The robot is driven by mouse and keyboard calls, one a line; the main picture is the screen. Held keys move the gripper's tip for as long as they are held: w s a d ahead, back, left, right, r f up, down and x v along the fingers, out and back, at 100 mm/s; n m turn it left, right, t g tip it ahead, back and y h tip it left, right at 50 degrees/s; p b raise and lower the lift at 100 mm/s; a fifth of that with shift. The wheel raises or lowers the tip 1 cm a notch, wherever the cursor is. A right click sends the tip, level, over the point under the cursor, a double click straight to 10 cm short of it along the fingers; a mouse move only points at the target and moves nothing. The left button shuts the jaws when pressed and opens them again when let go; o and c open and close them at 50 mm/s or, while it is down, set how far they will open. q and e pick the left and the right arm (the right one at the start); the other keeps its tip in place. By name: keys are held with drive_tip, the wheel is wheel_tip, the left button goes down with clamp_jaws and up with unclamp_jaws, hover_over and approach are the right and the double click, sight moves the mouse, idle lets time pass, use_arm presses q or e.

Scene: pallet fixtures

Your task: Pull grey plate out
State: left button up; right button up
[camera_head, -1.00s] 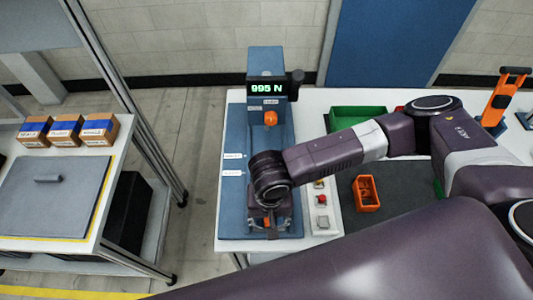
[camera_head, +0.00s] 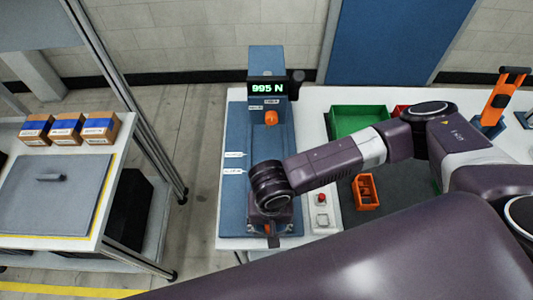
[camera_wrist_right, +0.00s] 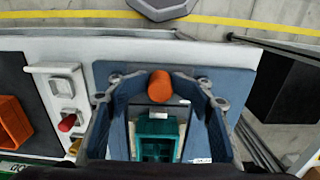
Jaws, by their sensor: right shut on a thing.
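My right gripper (camera_head: 270,230) is over the near end of the blue press fixture (camera_head: 236,215) and partly hidden by my wrist. In the right wrist view, the two fingers (camera_wrist_right: 160,84) stand on either side of an orange knob (camera_wrist_right: 158,87), and I take the gripper to be shut on it; the contact itself is unclear. A teal block (camera_wrist_right: 156,138) lies beyond the knob. I cannot make out a grey plate in the fixture. A grey plate with a handle (camera_head: 50,210) lies on the left table. My left gripper is not in view.
The press head (camera_head: 268,62) at the back reads 995 N and has an orange knob (camera_head: 271,118). Right of the fixture are a red button (camera_head: 321,198), an orange bin (camera_head: 366,192) and a green crate (camera_head: 357,124). Several boxes (camera_head: 66,129) stand on the left table.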

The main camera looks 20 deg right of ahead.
idle(0.4)
drive_tip(key=shift+r+p, duration=0.55)
drive_tip(key=shift+r, duration=3.55)
